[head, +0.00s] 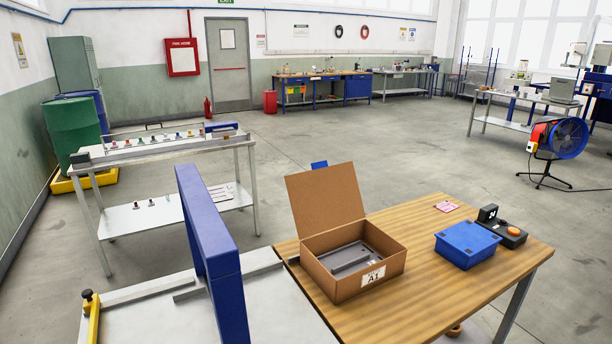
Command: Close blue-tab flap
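A brown cardboard box (345,281) stands on the wooden table, with a white label marked A1 on its front. Its flap (325,199) stands open, raised at the back and leaning slightly away. A blue tab (319,165) sticks up at the flap's top edge. A dark grey insert (352,258) shows inside the open box. Neither of my grippers is in view.
A blue gantry frame (209,235) rises left of the box over a pale grey surface (160,322). On the wooden table (440,290), a blue container (466,245) and a black device with an orange button (511,235) stand to the right.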

